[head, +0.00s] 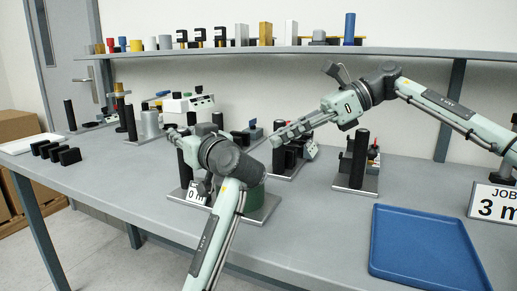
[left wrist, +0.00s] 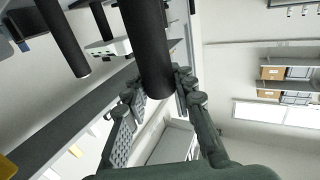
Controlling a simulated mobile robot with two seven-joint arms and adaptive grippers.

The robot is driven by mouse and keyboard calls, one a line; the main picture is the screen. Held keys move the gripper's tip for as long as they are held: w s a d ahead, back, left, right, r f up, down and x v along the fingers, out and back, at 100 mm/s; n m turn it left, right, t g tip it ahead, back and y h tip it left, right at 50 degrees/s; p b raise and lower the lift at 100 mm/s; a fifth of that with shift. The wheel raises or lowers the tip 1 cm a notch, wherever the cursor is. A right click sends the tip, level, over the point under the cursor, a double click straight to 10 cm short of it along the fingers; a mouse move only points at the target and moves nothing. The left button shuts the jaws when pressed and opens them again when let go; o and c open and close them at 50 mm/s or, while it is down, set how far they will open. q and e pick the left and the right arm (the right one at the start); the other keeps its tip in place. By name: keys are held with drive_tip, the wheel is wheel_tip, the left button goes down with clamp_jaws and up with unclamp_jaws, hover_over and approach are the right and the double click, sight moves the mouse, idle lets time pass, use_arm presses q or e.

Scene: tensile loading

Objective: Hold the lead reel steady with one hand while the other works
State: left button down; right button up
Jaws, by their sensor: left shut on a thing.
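A round green body (head: 257,200), which looks like the lead reel, sits on a metal base plate (head: 262,217) with a small "0 m" sign (head: 195,193). My left arm hides much of it. My left gripper (head: 180,137) is shut on a black upright post (head: 187,165) beside the green body. In the left wrist view the fingers (left wrist: 160,92) close around this thick black post (left wrist: 150,45). My right gripper (head: 280,136) hovers to the right, pointing left, above a dark device (head: 288,158). Its finger gap is not clear.
A blue tray (head: 425,248) lies at the front right beside a "JOB 3 m" sign (head: 494,202). Another plate with a black post (head: 361,155) stands right of centre. Several black blocks (head: 55,152) sit at left. A shelf (head: 300,51) with coloured parts runs along the back.

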drive_tip(key=s+a+r+m+t+h, duration=0.3)
drive_tip(key=s+a+r+m+h, duration=0.15)
drive_tip(key=r+h, duration=0.35)
drive_tip(key=shift+m+t, duration=0.3)
drive_tip(key=shift+m, duration=0.15)
drive_tip(key=x, duration=0.7)
drive_tip(key=d+x, duration=0.1)
drive_tip(key=x, duration=0.3)
drive_tip(key=shift+w+f, duration=0.3)
drive_tip(key=shift+f, duration=0.25)
clamp_jaws()
drive_tip(key=shift+w+n, duration=0.1)
drive_tip(key=shift+n, duration=0.5)
